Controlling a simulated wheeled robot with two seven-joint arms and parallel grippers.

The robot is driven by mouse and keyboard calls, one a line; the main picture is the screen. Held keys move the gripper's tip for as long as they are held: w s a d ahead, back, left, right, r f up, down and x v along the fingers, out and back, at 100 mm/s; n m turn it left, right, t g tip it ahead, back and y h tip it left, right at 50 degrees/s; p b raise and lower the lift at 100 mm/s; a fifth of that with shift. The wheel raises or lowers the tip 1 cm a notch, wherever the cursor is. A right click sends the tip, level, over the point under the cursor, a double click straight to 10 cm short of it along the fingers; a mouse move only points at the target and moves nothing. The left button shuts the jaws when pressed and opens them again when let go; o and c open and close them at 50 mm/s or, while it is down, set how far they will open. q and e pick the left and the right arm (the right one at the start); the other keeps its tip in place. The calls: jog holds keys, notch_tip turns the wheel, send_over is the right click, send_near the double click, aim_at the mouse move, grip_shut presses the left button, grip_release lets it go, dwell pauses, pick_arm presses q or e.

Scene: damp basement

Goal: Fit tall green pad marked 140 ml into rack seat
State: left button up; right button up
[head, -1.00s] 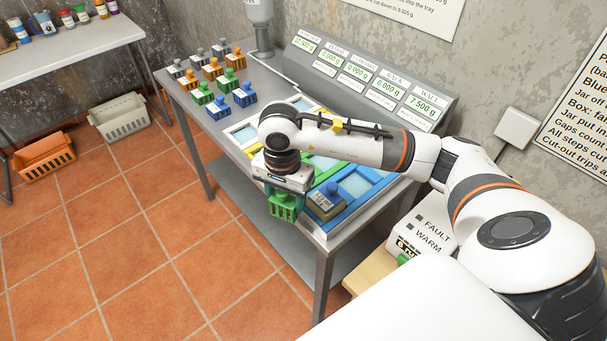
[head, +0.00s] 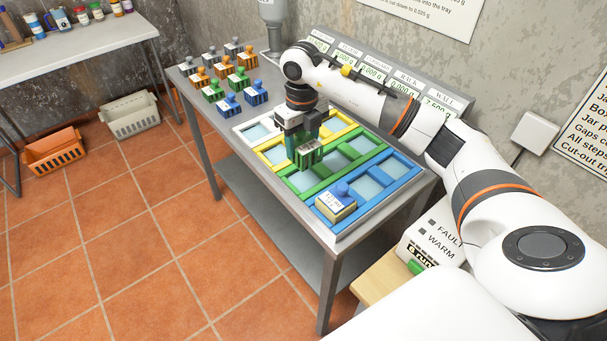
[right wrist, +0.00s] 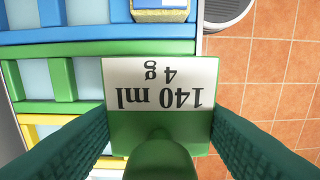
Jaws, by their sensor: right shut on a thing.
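The tall green pad (head: 309,155) hangs from my right gripper (head: 303,130). In the right wrist view the pad (right wrist: 118,125) shows a white label reading 140 ml and 4 g, upside down. The rack (head: 338,238) is a pale tray on the table with white, yellow, green and blue framed seats. The pad is over the rack's near-left part, around the yellow and green rows, and hides what is below it. I cannot tell whether it touches the rack. My left gripper is not in view.
A blue pad (head: 337,203) sits in the near blue seat. Several grey, orange, green and blue pads (head: 213,91) stand on the table's far left. A panel of displays (head: 437,103) lines the back, partly behind my arm. Other visible green seats (head: 343,143) look empty.

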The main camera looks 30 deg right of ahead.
notch_tip(320, 180, down, 8)
jog(key=shift+s+r+p, duration=0.1)
jog(key=shift+r+p, duration=0.05)
jog(key=shift+p, duration=0.55)
jog(key=shift+f, duration=0.2)
jog(key=shift+f, duration=0.1)
jog(key=o, duration=1)
jog(key=shift+r, duration=0.6)
notch_tip(320, 180, up, 11)
jog(key=b, duration=0.2)
jog(key=shift+b, duration=0.3)
